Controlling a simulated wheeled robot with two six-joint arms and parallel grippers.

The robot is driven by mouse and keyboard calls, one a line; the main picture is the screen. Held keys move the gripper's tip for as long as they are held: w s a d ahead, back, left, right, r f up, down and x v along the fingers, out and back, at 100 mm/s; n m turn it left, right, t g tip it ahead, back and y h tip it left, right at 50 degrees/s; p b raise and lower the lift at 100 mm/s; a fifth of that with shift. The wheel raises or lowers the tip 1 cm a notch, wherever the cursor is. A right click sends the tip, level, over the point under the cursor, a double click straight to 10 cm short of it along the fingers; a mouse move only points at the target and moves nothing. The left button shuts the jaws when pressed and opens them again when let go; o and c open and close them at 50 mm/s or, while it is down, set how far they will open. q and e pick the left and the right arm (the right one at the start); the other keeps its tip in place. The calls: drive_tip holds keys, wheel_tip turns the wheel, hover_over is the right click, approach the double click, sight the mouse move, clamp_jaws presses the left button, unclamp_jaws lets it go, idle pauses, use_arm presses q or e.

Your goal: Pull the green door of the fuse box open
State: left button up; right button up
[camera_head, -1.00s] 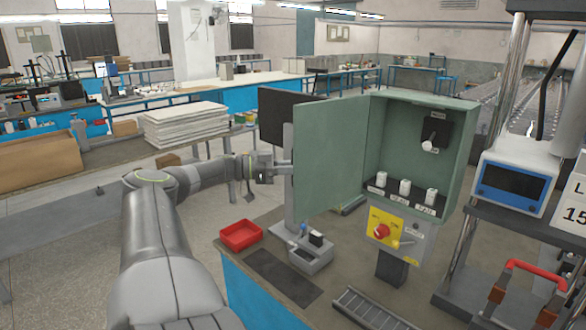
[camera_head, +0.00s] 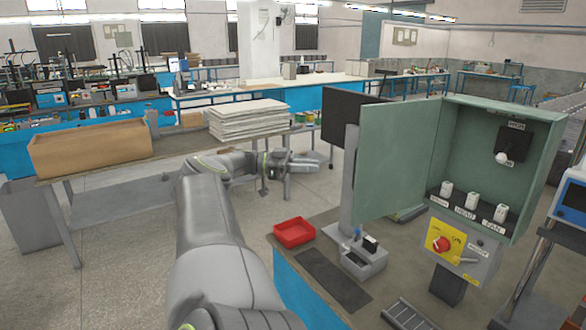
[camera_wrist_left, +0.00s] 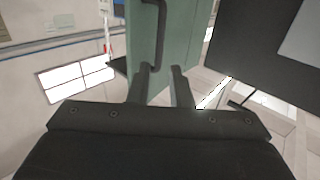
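My left gripper (camera_head: 316,164) is left of the door's free edge, with a gap between. In the left wrist view its two fingers (camera_wrist_left: 161,88) are apart with nothing between them. My right gripper is not in view.
A dark monitor (camera_head: 345,115) on a grey post stands behind the door. A red tray (camera_head: 294,232) and a grey holder (camera_head: 355,255) sit on the bench below. A dark mat lies in front. Open floor lies left of the bench.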

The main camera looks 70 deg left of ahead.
use_arm(q)
drive_tip(key=shift+b+v, duration=0.75)
drive_tip(key=shift+v, duration=1.4)
